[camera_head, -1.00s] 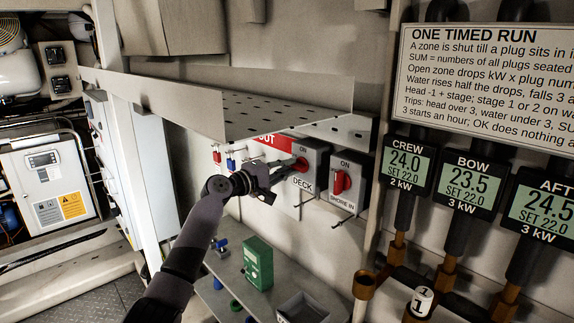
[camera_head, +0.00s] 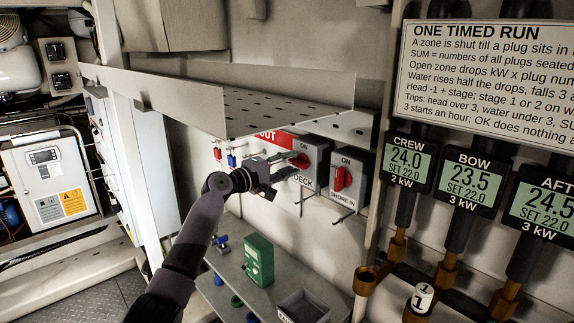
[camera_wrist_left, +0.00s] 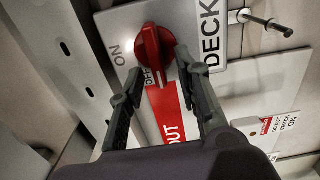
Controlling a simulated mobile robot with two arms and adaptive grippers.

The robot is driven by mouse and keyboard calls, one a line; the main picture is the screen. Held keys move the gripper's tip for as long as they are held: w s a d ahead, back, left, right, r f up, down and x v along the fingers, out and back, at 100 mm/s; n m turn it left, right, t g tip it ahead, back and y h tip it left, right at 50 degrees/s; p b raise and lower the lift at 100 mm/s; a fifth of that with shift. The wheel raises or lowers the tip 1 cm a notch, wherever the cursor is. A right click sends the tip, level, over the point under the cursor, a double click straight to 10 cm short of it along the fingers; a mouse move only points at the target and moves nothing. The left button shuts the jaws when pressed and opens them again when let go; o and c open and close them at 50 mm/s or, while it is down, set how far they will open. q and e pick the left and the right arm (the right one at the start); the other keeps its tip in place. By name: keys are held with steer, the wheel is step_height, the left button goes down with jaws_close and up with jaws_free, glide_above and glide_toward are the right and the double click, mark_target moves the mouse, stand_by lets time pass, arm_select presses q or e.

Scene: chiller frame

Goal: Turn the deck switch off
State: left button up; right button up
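The deck switch (camera_head: 318,158) is a grey box on the wall with a red knob (camera_head: 300,160), ON printed above and DECK below. The knob lies roughly crosswise, unlike the upright shore-in knob. In the left wrist view, the knob (camera_wrist_left: 153,48) points away from ON, with one end over the partly covered OFF lettering. My left gripper (camera_head: 285,168) is just in front of the knob. In the left wrist view, its open fingers (camera_wrist_left: 160,75) straddle the knob's lower end, with a gap visible; contact is not clear. My right gripper is out of view.
The shore-in switch (camera_head: 346,182) is close on the right. A perforated metal shelf (camera_head: 270,115) overhangs the switches. Pegs stick out below them. A green box (camera_head: 258,260) stands on the lower ledge. Heater displays (camera_head: 407,163) are to the right.

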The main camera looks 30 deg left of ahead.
arm_select(q)
steer(key=v, duration=1.2)
stand_by(0.4)
